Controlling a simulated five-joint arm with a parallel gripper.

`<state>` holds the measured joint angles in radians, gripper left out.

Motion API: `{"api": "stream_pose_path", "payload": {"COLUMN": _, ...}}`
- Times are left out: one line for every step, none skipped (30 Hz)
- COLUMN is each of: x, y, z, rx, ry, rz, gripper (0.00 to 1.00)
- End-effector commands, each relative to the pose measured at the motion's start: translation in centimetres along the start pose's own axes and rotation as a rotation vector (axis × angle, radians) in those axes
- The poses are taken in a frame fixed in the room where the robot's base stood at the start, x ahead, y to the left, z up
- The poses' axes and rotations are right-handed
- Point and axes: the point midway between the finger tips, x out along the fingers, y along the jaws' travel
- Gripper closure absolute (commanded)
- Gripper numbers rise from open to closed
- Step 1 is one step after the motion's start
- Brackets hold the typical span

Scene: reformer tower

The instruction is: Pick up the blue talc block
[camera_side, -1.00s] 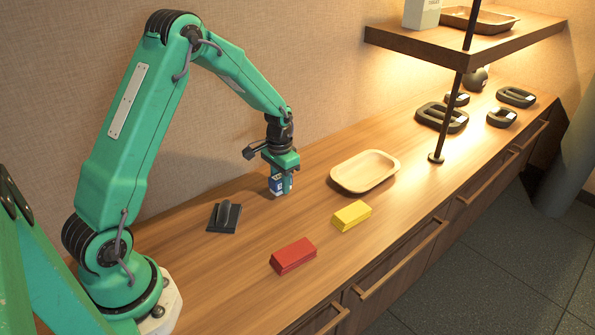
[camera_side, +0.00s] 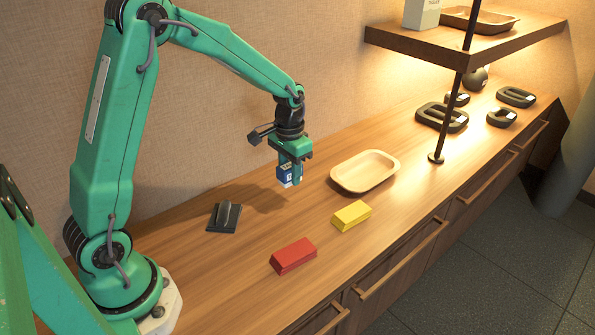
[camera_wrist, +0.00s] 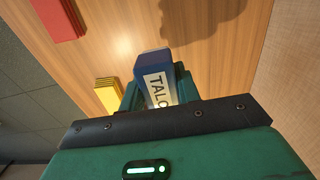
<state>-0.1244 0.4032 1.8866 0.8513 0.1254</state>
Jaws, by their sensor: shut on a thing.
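The blue talc block (camera_side: 284,174) is held between the fingers of my gripper (camera_side: 291,172) in the side view, to the left of the tan tray. It appears raised a little above the wooden counter. In the wrist view the blue talc block (camera_wrist: 152,68) shows a white label reading "TALC", and my gripper (camera_wrist: 156,88) is shut on it with a green finger on each side. The lower part of the block's label is partly hidden by the gripper body.
An empty tan tray (camera_side: 338,181) lies right of my gripper. A yellow block (camera_side: 352,215), a red block (camera_side: 293,256) and a dark tool with a ridge (camera_side: 224,217) lie on the counter (camera_side: 190,270). A dark post (camera_side: 449,120) and shelf (camera_side: 460,50) stand further right.

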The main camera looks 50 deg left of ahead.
Motion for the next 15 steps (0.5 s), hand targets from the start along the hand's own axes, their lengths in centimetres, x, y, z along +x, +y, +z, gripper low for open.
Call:
{"api": "stream_pose_path", "payload": {"x": -0.6, "y": 0.9, "z": 0.2, "rx": 0.003, "ry": 0.002, "rz": 0.000, "gripper": 0.91}}
{"api": "stream_pose_path", "payload": {"x": -0.9, "y": 1.4, "z": 0.3, "rx": 0.004, "ry": 0.002, "rz": 0.000, "gripper": 0.91}}
{"api": "stream_pose_path", "payload": {"x": -1.2, "y": 1.9, "z": 0.5, "rx": 0.004, "ry": 0.002, "rz": 0.000, "gripper": 0.91}}
{"api": "stream_pose_path", "payload": {"x": -1.4, "y": 2.3, "z": 0.6, "rx": 0.003, "ry": 0.002, "rz": 0.000, "gripper": 0.91}}
{"api": "stream_pose_path", "payload": {"x": -1.6, "y": 2.6, "z": 0.7, "rx": 0.003, "ry": 0.002, "rz": 0.000, "gripper": 0.91}}
{"api": "stream_pose_path", "payload": {"x": -1.9, "y": 3.0, "z": 0.8, "rx": 0.003, "ry": 0.001, "rz": 0.000, "gripper": 0.91}}
{"api": "stream_pose_path", "payload": {"x": -2.1, "y": 3.3, "z": 0.9, "rx": 0.002, "ry": 0.000, "rz": 0.000, "gripper": 0.91}}
{"api": "stream_pose_path", "payload": {"x": -2.2, "y": 3.6, "z": 1.0, "rx": 0.001, "ry": 0.001, "rz": 0.000, "gripper": 0.91}}
{"api": "stream_pose_path", "payload": {"x": -2.4, "y": 3.9, "z": 1.1, "rx": 0.001, "ry": 0.001, "rz": 0.000, "gripper": 0.91}}
{"api": "stream_pose_path", "payload": {"x": -2.5, "y": 4.0, "z": 1.1, "rx": 0.001, "ry": 0.001, "rz": 0.000, "gripper": 0.91}}
{"api": "stream_pose_path", "payload": {"x": -2.6, "y": 4.2, "z": 1.2, "rx": 0.001, "ry": 0.001, "rz": 0.000, "gripper": 0.91}}
{"api": "stream_pose_path", "payload": {"x": -2.7, "y": 4.4, "z": 1.2, "rx": 0.001, "ry": 0.001, "rz": 0.000, "gripper": 0.91}}
{"api": "stream_pose_path", "payload": {"x": -2.8, "y": 4.5, "z": 1.3, "rx": 0.000, "ry": 0.001, "rz": 0.000, "gripper": 0.91}}
{"api": "stream_pose_path", "payload": {"x": -2.8, "y": 4.5, "z": 1.3, "rx": 0.000, "ry": 0.000, "rz": 0.000, "gripper": 0.91}}
{"api": "stream_pose_path", "payload": {"x": -2.9, "y": 4.6, "z": 1.3, "rx": -0.001, "ry": 0.000, "rz": 0.000, "gripper": 0.91}}
